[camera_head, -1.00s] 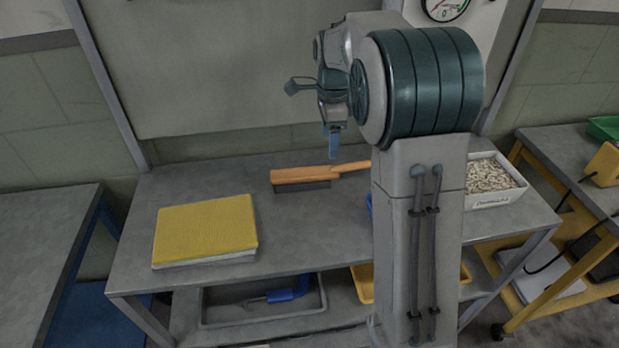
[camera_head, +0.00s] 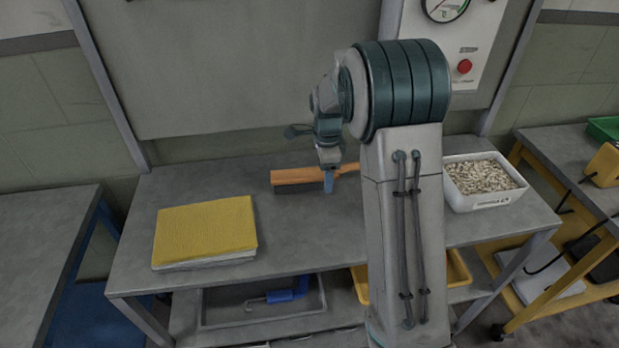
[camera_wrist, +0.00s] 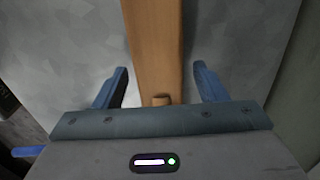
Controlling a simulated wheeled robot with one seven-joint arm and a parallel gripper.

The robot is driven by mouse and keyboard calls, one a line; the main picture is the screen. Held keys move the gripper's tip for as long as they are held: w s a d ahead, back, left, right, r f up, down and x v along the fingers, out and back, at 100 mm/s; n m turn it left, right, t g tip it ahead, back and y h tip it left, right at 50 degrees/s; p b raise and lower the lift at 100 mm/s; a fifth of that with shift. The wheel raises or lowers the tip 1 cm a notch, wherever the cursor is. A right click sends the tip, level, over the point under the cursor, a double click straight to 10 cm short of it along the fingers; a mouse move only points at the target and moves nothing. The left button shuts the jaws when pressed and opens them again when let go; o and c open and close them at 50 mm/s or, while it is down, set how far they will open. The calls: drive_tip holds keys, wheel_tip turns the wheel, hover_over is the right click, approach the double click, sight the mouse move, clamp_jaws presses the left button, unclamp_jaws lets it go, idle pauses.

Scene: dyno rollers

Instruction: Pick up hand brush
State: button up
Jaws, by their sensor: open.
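The hand brush (camera_head: 297,176) lies on the grey bench top, with an orange-brown wooden back, dark bristles at the left part and a handle reaching right. My gripper (camera_head: 328,184) is at the brush, near where the back narrows into the handle. In the wrist view, the wooden part of the brush (camera_wrist: 154,50) runs up between the two blue fingers of my gripper (camera_wrist: 162,84). The fingers are apart, with a gap on each side of the wood. The far end of the handle is partly hidden behind my arm in the head view.
A yellow-topped sponge-like block or book (camera_head: 205,230) lies on the bench (camera_head: 150,200) at the left. A white bin of pale pellets (camera_head: 482,203) stands at the right. A grey tray (camera_head: 225,312) with a blue tool sits on the lower shelf. A wall panel stands behind.

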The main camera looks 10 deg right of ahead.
drive_tip(key=c, duration=1.2)
drive_tip(key=shift+r, duration=0.1)
drive_tip(key=shift+w+r, duration=0.1)
drive_tip(key=shift+r, duration=0.4)
drive_tip(key=r, duration=0.2)
drive_tip(key=d+r, duration=0.1)
drive_tip(key=shift+s+r, duration=0.35)
drive_tip(key=s+d+r, duration=0.2)
drive_tip(key=d, duration=0.1)
drive_tip(key=s+d+r, duration=0.2)
drive_tip(key=s+d+r+b, duration=0.1)
drive_tip(key=s+d+r, duration=0.1)
drive_tip(key=d, duration=0.1)
drive_tip(key=shift+d+r, duration=0.1)
drive_tip(key=shift+d, duration=0.2)
